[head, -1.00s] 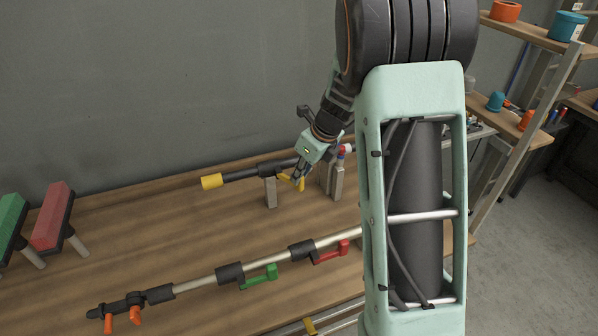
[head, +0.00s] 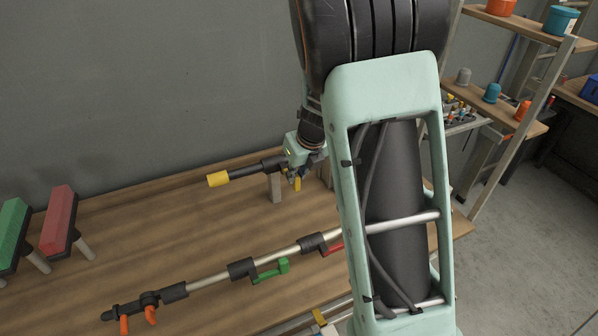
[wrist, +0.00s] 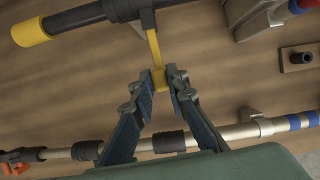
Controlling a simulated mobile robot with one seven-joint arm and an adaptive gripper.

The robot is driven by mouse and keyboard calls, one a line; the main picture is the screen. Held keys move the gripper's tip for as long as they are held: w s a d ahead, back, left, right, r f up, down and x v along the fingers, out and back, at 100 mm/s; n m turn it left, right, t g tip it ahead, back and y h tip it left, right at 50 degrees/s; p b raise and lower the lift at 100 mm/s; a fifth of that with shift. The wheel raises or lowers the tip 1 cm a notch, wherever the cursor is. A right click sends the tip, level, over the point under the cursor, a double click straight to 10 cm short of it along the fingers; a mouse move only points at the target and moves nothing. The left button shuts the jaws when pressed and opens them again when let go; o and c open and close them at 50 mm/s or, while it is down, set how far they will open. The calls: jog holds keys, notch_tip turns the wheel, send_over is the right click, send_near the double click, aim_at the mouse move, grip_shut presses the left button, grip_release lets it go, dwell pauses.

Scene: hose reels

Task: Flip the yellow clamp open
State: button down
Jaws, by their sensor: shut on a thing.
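The yellow clamp (wrist: 154,48) is a thin lever with a thicker block at its end. It sticks out from a dark collar on the upper bar, toward my gripper in the wrist view. My gripper (wrist: 160,80) has its fingertips on either side of the block and is shut on it. In the head view the yellow clamp (head: 297,184) shows as a short piece pointing down below the bar, just under my gripper (head: 295,173). The clamp's upper part is hidden there by my gripper and wrist.
The upper bar with a yellow end cap (head: 218,179) rests on a grey post (head: 275,188). Nearer, a long pole (head: 210,282) carries a green clamp (head: 270,270), a red clamp (head: 333,249) and orange levers.

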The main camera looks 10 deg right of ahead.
jog(key=shift+s+a+m+h, duration=0.1)
jog(key=shift+a+m+h, duration=0.2)
jog(key=shift+a+m, duration=0.45)
jog(key=shift+d, duration=0.1)
jog(key=c, duration=1.9)
grip_release()
jog(key=shift+r, duration=0.1)
jog(key=v, duration=1.2)
jog(key=shift+s, duration=0.2)
